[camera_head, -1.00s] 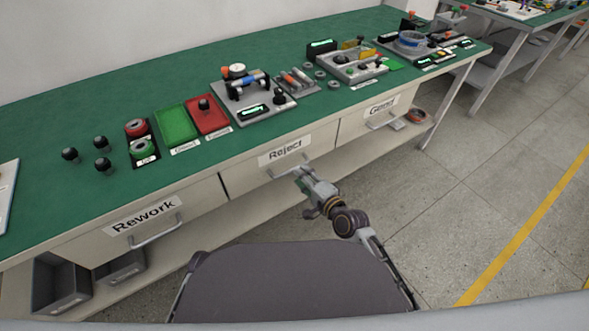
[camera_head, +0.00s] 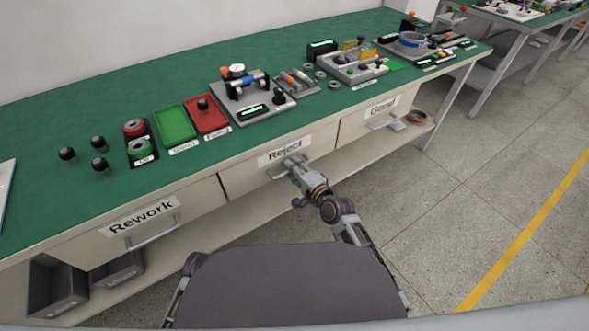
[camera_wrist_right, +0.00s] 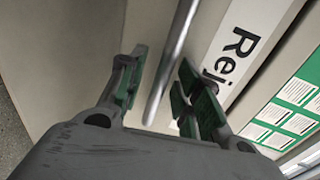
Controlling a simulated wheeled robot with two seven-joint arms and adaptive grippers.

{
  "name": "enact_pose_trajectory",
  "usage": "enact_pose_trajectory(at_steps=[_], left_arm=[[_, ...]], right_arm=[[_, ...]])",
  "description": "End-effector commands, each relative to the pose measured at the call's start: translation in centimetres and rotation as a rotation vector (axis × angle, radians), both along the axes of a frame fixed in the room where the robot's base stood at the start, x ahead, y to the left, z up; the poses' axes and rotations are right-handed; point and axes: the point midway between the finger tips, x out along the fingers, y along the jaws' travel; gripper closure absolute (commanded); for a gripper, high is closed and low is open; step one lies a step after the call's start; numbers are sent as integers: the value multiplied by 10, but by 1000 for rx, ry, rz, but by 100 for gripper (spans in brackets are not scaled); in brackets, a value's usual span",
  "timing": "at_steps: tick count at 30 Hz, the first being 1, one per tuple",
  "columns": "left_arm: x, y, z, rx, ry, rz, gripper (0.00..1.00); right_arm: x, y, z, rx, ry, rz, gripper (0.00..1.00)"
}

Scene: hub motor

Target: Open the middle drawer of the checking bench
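The checking bench (camera_head: 60,220) has a green top and a row of drawers. The middle drawer (camera_head: 240,179), labelled "Reject", is closed, its front in line with its neighbours. Its metal bar handle (camera_head: 273,176) is partly hidden by my right gripper (camera_head: 289,167), which reaches it from the front. In the right wrist view, the handle (camera_wrist_right: 173,55) runs between the two fingers of the right gripper (camera_wrist_right: 163,62). Those fingers stand apart, with gaps visible beside the bar. My left gripper is not in view.
The Rework drawer (camera_head: 140,217) at left and the Good drawer (camera_head: 377,118) at right are closed. Grey bins (camera_head: 58,285) sit on the lower shelf. Fixtures and red and green trays stand on top. Open floor (camera_head: 450,220) lies to the right.

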Motion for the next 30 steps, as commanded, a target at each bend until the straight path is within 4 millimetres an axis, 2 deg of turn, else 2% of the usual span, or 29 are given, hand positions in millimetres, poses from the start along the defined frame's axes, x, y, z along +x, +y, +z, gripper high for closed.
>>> enact_pose_trajectory(at_steps=[2,10,18,30], left_arm=[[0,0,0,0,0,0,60],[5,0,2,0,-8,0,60],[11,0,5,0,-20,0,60],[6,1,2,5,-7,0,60]], right_arm=[[0,0,0,0,0,0,66],[0,0,0,0,0,0,100],[0,0,0,-1,1,0,100],[-2,-1,0,-2,3,0,100]])
